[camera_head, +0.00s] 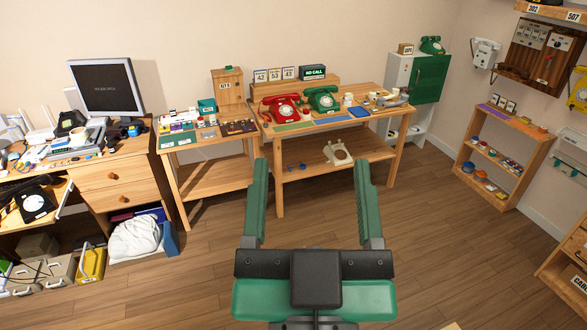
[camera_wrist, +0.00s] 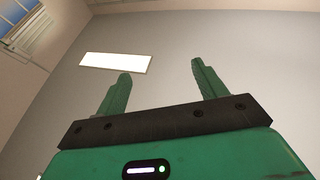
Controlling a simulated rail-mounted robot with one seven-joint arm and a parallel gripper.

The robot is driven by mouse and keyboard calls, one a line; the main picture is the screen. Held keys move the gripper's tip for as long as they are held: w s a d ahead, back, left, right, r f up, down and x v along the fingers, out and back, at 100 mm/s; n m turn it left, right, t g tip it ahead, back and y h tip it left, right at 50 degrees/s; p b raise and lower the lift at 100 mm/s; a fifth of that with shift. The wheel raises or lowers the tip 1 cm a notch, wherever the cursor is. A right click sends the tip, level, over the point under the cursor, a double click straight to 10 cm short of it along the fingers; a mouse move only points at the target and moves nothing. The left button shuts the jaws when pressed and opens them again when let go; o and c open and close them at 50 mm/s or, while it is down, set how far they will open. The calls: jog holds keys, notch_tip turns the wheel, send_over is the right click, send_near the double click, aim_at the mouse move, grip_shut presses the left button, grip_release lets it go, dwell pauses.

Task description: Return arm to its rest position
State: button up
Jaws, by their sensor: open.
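My gripper (camera_head: 311,182) has two green fingers spread wide apart, with nothing between them. In the head view it is in the lower middle, in front of the wooden tables and apart from them. The rest of my arm is mostly out of view below the gripper.
A wooden table (camera_head: 388,120) holds a red phone (camera_head: 281,107) and a green phone (camera_head: 322,100). A desk with a monitor (camera_head: 106,88) stands at left. A wooden shelf (camera_head: 505,150) and a green cabinet (camera_head: 430,80) stand at right. The floor (camera_head: 430,225) around my gripper looks mostly clear.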

jog(key=s+a+r+t+y, duration=0.1)
jog(key=s+a+r+t, duration=0.1)
jog(key=r, duration=0.3)
jog(key=shift+s+a+r+n, duration=0.15)
jog(key=shift+s+a+n, duration=0.15)
jog(key=shift+s, duration=0.45)
